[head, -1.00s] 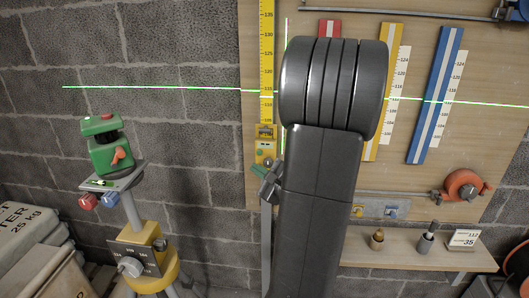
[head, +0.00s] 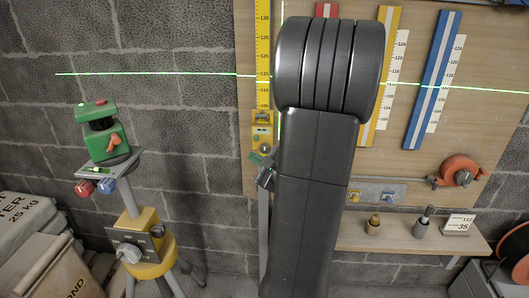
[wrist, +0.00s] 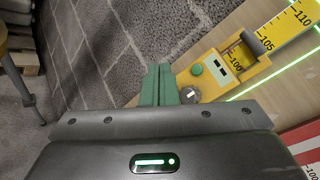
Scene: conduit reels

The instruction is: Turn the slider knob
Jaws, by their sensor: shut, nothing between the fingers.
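The yellow slider (head: 262,128) sits on the yellow measuring staff (head: 263,65) on the wooden board. In the wrist view the slider (wrist: 228,75) shows a window, a green button (wrist: 196,69) and a small round grey slider knob (wrist: 189,93) near its lower-left corner. The knob also shows in the head view (head: 265,149). My gripper (wrist: 160,72) has green fingers, shut and empty. The fingertips are just left of the knob in the wrist view; I cannot tell whether they touch it. In the head view my gripper (head: 256,157) is beside the slider's lower end, partly hidden by my arm.
A green laser level (head: 103,140) stands on a tripod (head: 137,243) at left. Red, yellow and blue scales (head: 432,80) hang on the board (head: 470,90). A shelf (head: 400,238) with small items is below, and an orange reel (head: 461,169) is at right.

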